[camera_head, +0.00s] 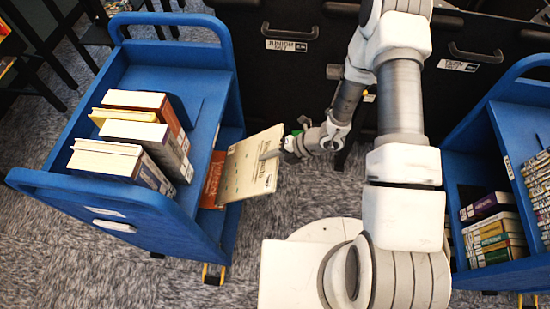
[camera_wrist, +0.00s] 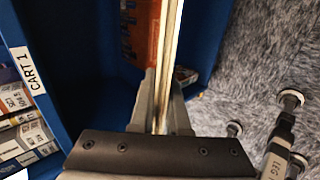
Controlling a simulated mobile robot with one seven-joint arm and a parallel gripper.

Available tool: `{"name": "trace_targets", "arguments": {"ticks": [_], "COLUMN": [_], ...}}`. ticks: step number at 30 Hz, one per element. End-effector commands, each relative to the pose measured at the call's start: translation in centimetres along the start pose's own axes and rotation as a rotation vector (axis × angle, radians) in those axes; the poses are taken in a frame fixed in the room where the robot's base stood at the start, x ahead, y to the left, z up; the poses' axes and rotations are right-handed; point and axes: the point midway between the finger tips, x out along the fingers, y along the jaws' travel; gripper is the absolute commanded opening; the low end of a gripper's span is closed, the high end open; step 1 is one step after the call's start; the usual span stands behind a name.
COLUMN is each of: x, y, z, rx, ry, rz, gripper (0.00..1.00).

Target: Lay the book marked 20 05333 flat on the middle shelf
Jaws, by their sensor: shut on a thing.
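My gripper (camera_head: 272,153) is shut on a thin cream book (camera_head: 247,168), at the open side of the left blue cart. The book is tilted in the head view, with a broad face showing. In the wrist view my gripper's fingers (camera_wrist: 163,85) clasp the book (camera_wrist: 171,45), seen edge-on. I cannot read a number on it. The cart's middle shelf, below its top, is mostly hidden. An orange book (camera_head: 211,181) lies there behind the held book, and it also shows in the wrist view (camera_wrist: 140,28).
Several thick books (camera_head: 132,130) stand on top of the left cart (camera_head: 222,55), labelled CART 1 in the wrist view. A second blue cart (camera_head: 497,110) with books is at the right. Dark bins (camera_head: 285,22) stand behind my arm. Carpet lies between.

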Motion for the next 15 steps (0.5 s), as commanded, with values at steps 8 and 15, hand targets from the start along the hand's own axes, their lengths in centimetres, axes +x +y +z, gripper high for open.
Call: {"name": "trace_targets", "arguments": {"ticks": [8,15], "x": [1.9,3.3], "y": [0.4,0.1], "z": [0.0,0.0], "rx": [0.000,0.000], "ry": [0.000,0.000], "rz": [0.041,0.098], "gripper": [0.00,0.00]}}
